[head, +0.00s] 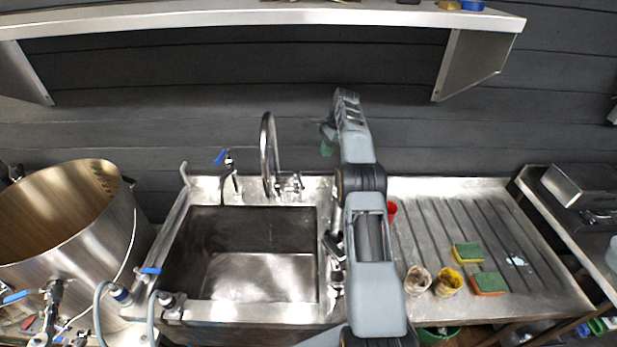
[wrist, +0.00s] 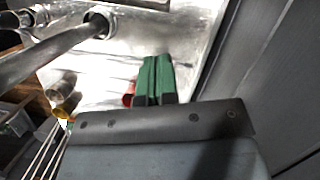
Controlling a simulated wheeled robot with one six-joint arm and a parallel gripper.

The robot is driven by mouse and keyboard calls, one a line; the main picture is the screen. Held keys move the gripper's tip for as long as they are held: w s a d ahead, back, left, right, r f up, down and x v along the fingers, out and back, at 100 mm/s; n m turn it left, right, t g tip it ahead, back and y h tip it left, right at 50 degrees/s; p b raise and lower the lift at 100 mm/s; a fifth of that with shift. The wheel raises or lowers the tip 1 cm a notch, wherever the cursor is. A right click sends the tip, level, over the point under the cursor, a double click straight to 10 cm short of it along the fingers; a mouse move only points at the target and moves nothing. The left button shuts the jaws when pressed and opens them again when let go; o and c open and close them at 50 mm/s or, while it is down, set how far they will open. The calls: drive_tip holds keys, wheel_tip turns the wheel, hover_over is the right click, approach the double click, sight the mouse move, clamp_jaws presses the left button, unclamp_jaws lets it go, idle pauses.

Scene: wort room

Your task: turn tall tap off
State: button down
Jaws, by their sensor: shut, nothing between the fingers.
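The tall tap (head: 268,150) is a shiny gooseneck standing at the back edge of the steel sink (head: 182,225), with small metal fittings (head: 291,183) low on its right side. My gripper (head: 327,147) is up near the dark wall, to the right of the tall tap and apart from it. Its green fingers also show in the wrist view (wrist: 154,78), shut together with nothing between them. Metal tubes (wrist: 55,50) cross the left of the wrist view; I cannot tell which part of the tap they are.
A shorter tap with a blue lever (head: 221,156) stands left of the tall one. A large steel pot (head: 75,215) is at the left. The ribbed drainboard (head: 430,225) at the right holds a red cup (head: 391,210), small pots and sponges (head: 468,253). A steel shelf (head: 300,14) hangs above.

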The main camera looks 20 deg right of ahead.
sight(300, 180)
drive_tip(key=a+b+x, duration=0.2)
drive_tip(key=x, duration=1)
drive_tip(key=shift+a, duration=0.45)
drive_tip(key=shift+w+r, duration=0.1)
drive_tip(key=shift+r, duration=0.05)
drive_tip(key=shift+a, duration=0.1)
